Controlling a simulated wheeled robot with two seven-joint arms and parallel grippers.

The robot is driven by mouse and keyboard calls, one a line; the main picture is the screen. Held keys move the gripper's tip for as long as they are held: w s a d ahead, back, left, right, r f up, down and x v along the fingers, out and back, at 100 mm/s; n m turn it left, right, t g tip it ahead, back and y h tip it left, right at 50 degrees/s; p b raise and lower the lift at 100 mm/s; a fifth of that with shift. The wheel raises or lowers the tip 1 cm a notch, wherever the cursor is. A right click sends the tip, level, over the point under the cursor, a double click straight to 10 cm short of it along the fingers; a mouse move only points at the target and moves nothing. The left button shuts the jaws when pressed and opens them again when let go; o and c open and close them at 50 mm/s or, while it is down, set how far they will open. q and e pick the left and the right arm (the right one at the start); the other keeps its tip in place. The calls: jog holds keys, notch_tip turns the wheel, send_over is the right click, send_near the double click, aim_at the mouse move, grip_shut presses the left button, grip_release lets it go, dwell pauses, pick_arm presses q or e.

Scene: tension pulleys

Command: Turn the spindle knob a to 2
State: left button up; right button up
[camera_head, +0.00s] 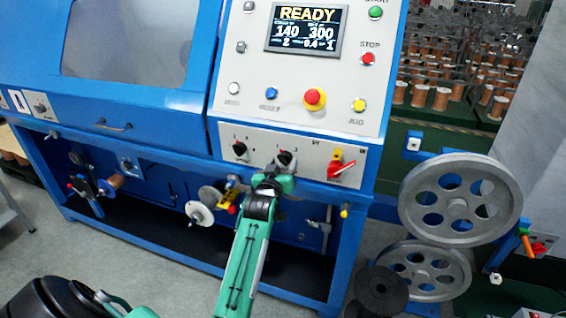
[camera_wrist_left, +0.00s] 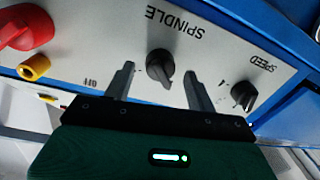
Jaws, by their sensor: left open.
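The spindle knob (camera_wrist_left: 160,65) is a black pointer knob on the white panel, under the upside-down word SPINDLE in the left wrist view. Its grip bar slants toward the bottom of that view. In the head view the spindle knob (camera_head: 285,158) is the right one of two black knobs, just above my gripper. My left gripper (camera_wrist_left: 158,73) is open, with one finger on each side of the knob and a gap showing on both sides. In the head view my left gripper (camera_head: 272,181) partly covers the panel below the knob. The position numbers around the knob are not readable.
The speed knob (camera_wrist_left: 244,95) is close beside one finger. A red switch (camera_head: 341,167) is right of the spindle knob. A display (camera_head: 306,29) reads READY above several buttons. Large grey pulleys (camera_head: 460,205) stand at the right. The floor before the machine is mostly clear.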

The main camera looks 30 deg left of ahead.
pick_arm(q)
jog(key=shift+w+a, duration=0.2)
jog(key=shift+w, duration=0.4)
jog(key=c, duration=1)
